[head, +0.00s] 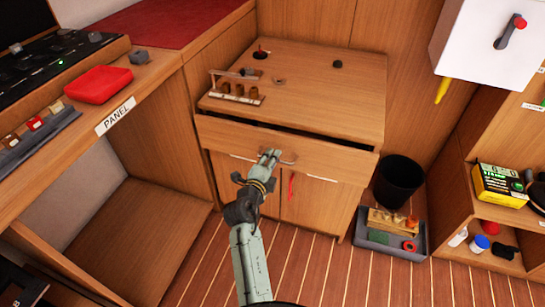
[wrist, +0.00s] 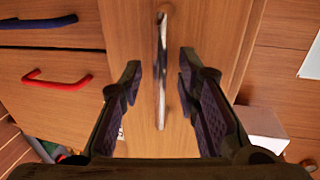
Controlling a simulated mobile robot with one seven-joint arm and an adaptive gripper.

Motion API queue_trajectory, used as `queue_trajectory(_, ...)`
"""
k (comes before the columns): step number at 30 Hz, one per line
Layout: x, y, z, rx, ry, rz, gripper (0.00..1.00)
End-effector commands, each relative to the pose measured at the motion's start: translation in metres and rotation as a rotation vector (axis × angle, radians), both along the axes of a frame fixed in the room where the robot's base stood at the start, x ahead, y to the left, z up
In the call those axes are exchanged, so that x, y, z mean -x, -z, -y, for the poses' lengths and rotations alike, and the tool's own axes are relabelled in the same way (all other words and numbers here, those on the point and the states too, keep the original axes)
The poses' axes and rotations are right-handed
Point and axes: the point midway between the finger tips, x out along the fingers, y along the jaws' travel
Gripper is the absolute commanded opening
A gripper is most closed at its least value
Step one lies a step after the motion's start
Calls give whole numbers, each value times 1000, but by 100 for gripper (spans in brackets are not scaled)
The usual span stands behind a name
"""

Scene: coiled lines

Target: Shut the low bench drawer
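The low bench drawer (head: 335,162) is a wide wooden drawer under the bench top. It stands partly open, with a dark gap (head: 315,138) along its upper edge. Its metal bar handle (head: 290,160) is on the front and is partly hidden by my gripper. My gripper (head: 270,154) is in front of the drawer, near the handle. In the wrist view, my gripper (wrist: 161,75) is open and its two fingers stand apart on either side of the handle (wrist: 161,65) in the picture. No finger visibly touches the handle.
Below the drawer are cupboard doors with a red handle (head: 291,188) and a blue one (wrist: 38,22). A rack (head: 237,92) stands on the bench top (head: 340,100). A black bin (head: 398,180) and grey tray (head: 392,243) are on the floor at right.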

Motion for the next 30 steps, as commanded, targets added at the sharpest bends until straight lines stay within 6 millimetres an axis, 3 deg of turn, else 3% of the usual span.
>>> queue_trajectory(12, -8, 2, 3, -1, 0, 0, 29)
queue_trajectory(25, -8, 2, 3, 0, 0, 0, 0)
queue_trajectory(30, -8, 2, 3, 0, 0, 0, 0)
